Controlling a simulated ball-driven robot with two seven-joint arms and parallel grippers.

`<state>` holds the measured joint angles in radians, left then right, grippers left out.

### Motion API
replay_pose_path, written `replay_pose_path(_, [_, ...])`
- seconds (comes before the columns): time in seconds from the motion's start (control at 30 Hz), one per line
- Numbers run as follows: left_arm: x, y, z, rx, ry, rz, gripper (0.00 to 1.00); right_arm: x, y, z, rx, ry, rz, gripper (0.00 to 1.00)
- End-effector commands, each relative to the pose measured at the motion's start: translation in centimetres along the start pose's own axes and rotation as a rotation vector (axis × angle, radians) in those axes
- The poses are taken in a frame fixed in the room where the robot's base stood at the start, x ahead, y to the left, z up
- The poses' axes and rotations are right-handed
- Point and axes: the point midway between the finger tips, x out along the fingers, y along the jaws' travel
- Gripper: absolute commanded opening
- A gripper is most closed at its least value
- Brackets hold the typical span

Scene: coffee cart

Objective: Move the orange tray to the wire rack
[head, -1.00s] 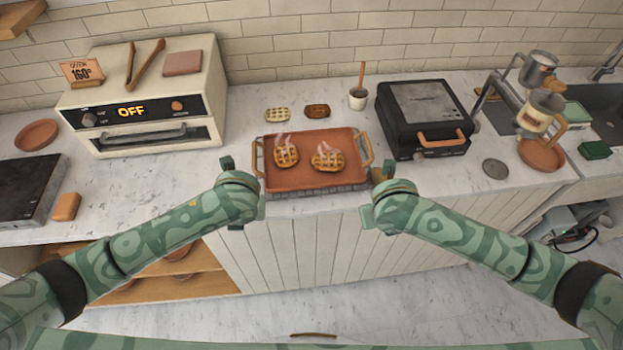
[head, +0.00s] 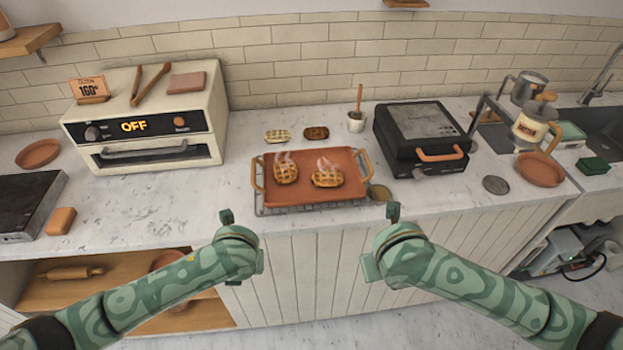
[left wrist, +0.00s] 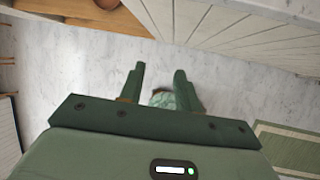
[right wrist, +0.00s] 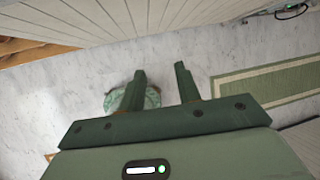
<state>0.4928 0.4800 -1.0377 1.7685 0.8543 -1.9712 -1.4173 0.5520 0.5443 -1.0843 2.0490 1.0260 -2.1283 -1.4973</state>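The orange tray (head: 324,191) sits on the wire rack (head: 270,211) on the counter, with a handle at each end. Two steaming waffles (head: 328,178) lie on it. My left gripper (head: 226,217) is in front of the counter, left of the tray and apart from it.
An oven (head: 150,130) reading OFF stands at the left, and a black waffle iron (head: 423,135) stands right of the tray. Two small waffle-like pieces (head: 277,136) and a small cup (head: 356,121) are behind it.

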Motion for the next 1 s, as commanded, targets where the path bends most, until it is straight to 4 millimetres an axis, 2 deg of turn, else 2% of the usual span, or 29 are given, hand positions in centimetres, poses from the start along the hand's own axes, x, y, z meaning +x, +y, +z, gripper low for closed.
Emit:
replay_pose_path(0.1, [0.0,0.0,0.0,0.000,0.000,0.000,0.33,-2.9,0.0,0.2,0.000,-0.005,0.003,0.33])
replay_pose_path(0.2, [0.0,0.0,0.0,0.000,0.000,0.000,0.33,-4.5,-0.1,0.2,-0.001,-0.003,0.001,0.33])
replay_pose_path(0.4, [0.0,0.0,0.0,0.000,0.000,0.000,0.33,-6.0,-0.1,0.3,0.000,-0.004,-0.001,0.33])
replay_pose_path(0.87, [0.0,0.0,0.0,-0.001,0.000,0.000,0.33,-6.0,-0.1,0.2,0.002,-0.002,-0.001,0.33])
replay_pose_path(0.93, [0.5,-0.1,-0.2,-0.028,0.007,-0.004,0.33,-5.5,0.0,0.1,0.035,0.009,0.005,0.33])
replay_pose_path(1.0, [1.9,-0.4,-0.9,-0.120,0.030,-0.017,0.33,-3.9,0.5,-0.2,0.152,0.046,0.022,0.33])
